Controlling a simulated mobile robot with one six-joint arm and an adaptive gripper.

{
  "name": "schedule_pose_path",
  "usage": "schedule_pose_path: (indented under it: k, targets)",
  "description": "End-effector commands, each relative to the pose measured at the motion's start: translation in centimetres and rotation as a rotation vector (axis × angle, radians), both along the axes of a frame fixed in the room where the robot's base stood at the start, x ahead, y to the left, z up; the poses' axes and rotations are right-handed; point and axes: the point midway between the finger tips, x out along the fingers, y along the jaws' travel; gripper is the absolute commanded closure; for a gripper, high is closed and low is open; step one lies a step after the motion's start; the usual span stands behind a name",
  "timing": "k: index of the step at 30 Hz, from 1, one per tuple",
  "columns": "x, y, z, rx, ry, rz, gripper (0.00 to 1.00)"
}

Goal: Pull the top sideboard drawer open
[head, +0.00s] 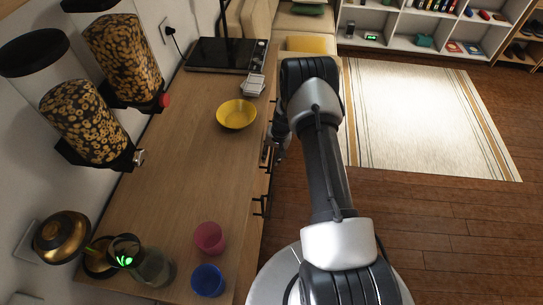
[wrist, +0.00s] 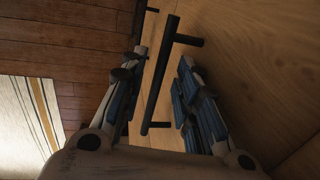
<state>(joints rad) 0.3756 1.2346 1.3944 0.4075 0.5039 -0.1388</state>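The sideboard (head: 182,165) runs along the left of the head view, its handled front facing right. My gripper (head: 276,148) is beside that front, partly hidden by my arm. In the wrist view my gripper (wrist: 163,62) is open, with one finger on each side of a black bar handle (wrist: 161,78). The handle stands off a wooden drawer front (wrist: 225,45). I see gaps between the handle and both fingers; contact is not visible. The drawer looks closed, but its edges are mostly out of view.
Another black handle (wrist: 151,9) shows at the wrist view's top, and one (head: 261,206) nearer in the head view. A yellow bowl (head: 236,115), pink cup (head: 209,238) and blue cup (head: 208,280) stand on top.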

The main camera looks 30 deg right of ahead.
Motion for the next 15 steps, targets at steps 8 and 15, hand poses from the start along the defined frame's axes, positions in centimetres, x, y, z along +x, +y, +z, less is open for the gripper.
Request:
schedule_pose_path:
  k: [8, 15]
  targets:
    - [-0.02, 0.0, 0.01, 0.001, 0.001, 0.0, 0.91]
    - [-0.02, 0.0, 0.01, 0.001, 0.001, 0.0, 1.0]
